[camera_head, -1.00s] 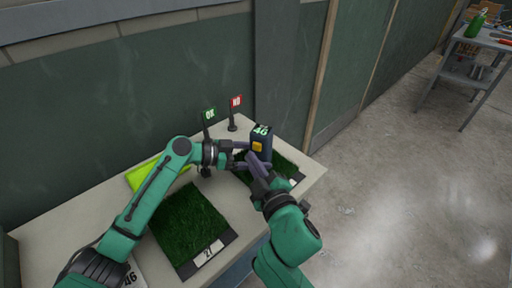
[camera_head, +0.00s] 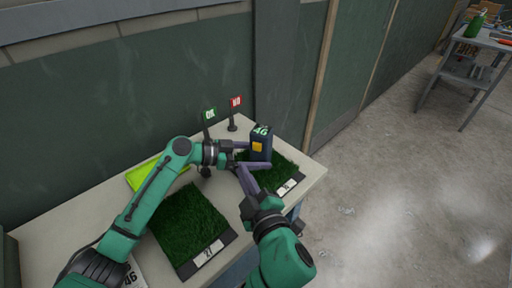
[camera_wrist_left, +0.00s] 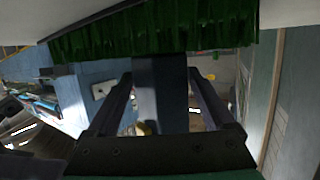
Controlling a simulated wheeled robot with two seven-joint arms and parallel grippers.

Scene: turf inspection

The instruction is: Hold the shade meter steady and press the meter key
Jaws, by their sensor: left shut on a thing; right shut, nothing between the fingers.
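The shade meter (camera_head: 261,143) is a dark blue block with a pale display on top that seems to read 46. The orange-yellow meter key (camera_head: 257,147) is on the side facing me. My left gripper (camera_head: 254,155) is shut on the meter and holds it upright over the far turf sample. In the left wrist view the meter (camera_wrist_left: 160,95) fills the gap between the fingers. My right gripper (camera_head: 241,168) is shut and empty, in front of and below the meter, apart from the key.
The near turf tray (camera_head: 208,251) is labelled 27; the far tray (camera_head: 289,187) is beyond my right gripper. A green OK flag (camera_head: 210,114) and a red NO flag (camera_head: 236,102) stand at the back. A lime-green item (camera_head: 142,176) lies left.

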